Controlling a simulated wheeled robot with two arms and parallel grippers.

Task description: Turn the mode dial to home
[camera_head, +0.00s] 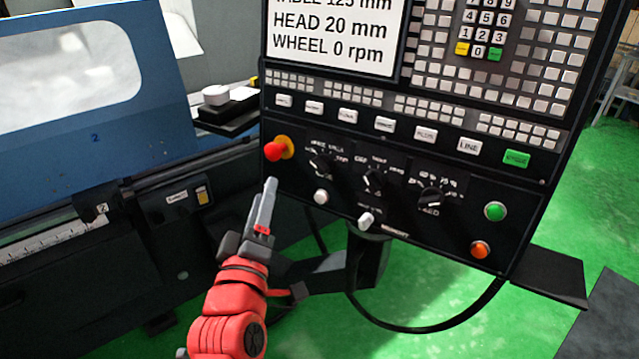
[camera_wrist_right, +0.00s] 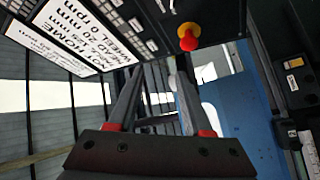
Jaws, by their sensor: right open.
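The black control panel (camera_head: 400,150) has a row of three black rotary dials with white markings: a left dial (camera_head: 320,163), a middle dial (camera_head: 373,182) and a right dial (camera_head: 432,198). Their small labels are too blurred to tell surely which is the mode dial or where it points. My right gripper (camera_head: 268,190) is in front of the panel's lower left edge, left of the left dial and apart from it. In the right wrist view (camera_wrist_right: 160,75) its two fingers are spread with nothing between them. My left gripper is out of view.
A red emergency knob (camera_head: 275,149) on a yellow base sticks out just above my right gripper. Two small white knobs (camera_head: 343,208) sit below the dials. Green (camera_head: 495,211) and orange (camera_head: 480,250) buttons are at right. The blue machine door (camera_head: 95,100) stands at left.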

